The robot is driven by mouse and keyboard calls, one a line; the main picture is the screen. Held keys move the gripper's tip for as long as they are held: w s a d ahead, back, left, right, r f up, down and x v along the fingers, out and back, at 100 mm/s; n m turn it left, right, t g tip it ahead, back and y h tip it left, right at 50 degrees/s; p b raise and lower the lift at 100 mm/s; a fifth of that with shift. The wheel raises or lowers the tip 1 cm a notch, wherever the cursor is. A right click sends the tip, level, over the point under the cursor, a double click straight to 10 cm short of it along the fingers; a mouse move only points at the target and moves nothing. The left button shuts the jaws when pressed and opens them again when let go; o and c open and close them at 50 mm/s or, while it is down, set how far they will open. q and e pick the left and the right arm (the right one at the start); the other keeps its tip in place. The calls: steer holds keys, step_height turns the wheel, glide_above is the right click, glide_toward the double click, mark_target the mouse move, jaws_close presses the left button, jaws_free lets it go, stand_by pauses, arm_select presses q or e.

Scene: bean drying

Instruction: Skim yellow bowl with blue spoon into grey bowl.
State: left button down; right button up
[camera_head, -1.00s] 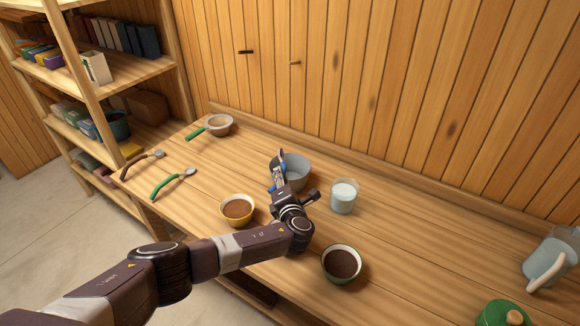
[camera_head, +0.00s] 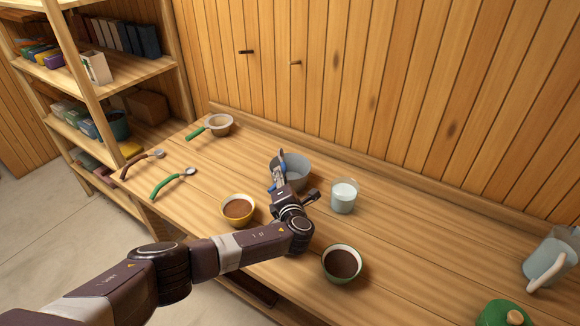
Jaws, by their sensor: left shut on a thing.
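The yellow bowl (camera_head: 238,222) stands on the bench with brown contents inside. The grey bowl (camera_head: 298,172) stands behind it, toward the wall. My left gripper (camera_head: 279,172) is at the left rim of the grey bowl, shut on the blue spoon (camera_head: 271,187). Only small blue parts of the spoon show beside the fingers. Its scoop is hidden by the gripper or the bowl, so I cannot tell whether it holds anything. The inside of the grey bowl is mostly hidden. My right gripper is not in view.
A glass of pale liquid (camera_head: 344,196) stands right of the grey bowl. A green-rimmed bowl of dark contents (camera_head: 343,264) is at the front. A green-handled spoon (camera_head: 172,182), a brown-handled spoon (camera_head: 141,165) and a strainer (camera_head: 219,124) lie left. A jug (camera_head: 549,262) stands right.

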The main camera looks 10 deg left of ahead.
arm_select(q)
steer(key=r+p, duration=0.1)
steer(key=n+p, duration=0.1)
steer(key=shift+a+r+g+h+p, duration=0.3)
steer(key=shift+a+r+h+p, duration=0.05)
steer(key=shift+a+h+p, duration=0.05)
steer(key=shift+a+r+n+h, duration=0.15)
steer(key=shift+n+h, duration=0.15)
steer(key=shift+n, duration=0.3)
